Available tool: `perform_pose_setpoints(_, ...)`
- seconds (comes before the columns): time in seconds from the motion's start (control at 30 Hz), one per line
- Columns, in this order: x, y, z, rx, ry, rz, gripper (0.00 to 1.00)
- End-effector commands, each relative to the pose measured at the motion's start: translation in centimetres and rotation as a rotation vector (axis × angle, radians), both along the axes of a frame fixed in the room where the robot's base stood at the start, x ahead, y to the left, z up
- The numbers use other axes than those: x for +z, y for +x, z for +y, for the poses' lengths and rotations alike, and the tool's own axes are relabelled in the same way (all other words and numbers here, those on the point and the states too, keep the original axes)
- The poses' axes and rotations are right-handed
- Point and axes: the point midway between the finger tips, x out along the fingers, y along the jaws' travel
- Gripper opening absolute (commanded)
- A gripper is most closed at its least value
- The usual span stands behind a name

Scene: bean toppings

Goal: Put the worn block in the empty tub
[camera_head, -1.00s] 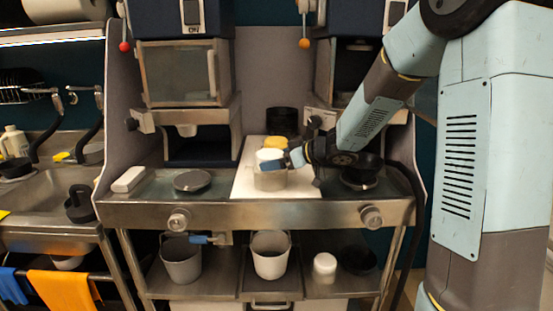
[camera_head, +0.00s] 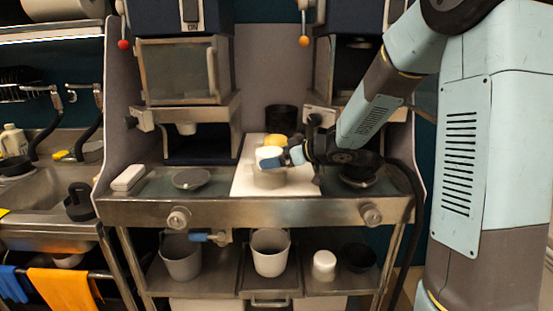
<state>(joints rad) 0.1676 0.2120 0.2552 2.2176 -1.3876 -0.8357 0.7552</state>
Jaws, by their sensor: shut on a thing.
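My gripper (camera_head: 283,159) is above the white board on the counter, with a blue fingertip showing at its left. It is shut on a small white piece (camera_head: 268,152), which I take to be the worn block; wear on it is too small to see. A yellow round thing (camera_head: 275,140) sits just behind. I cannot tell which container is the empty tub.
The white board (camera_head: 246,185) lies mid-counter. A white block-like box (camera_head: 128,177) and a grey round plate (camera_head: 191,179) are to the left. A dark pan (camera_head: 358,179) is to the right. Pale buckets (camera_head: 181,259) (camera_head: 270,253) and a white jar (camera_head: 323,265) stand below.

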Motion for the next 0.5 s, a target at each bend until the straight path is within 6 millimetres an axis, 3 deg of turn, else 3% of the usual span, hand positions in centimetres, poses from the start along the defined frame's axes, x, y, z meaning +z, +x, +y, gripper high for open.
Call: perform_pose_setpoints(0.5, -0.36, 0.0, 0.07, 0.001, 0.001, -0.001, 0.38)
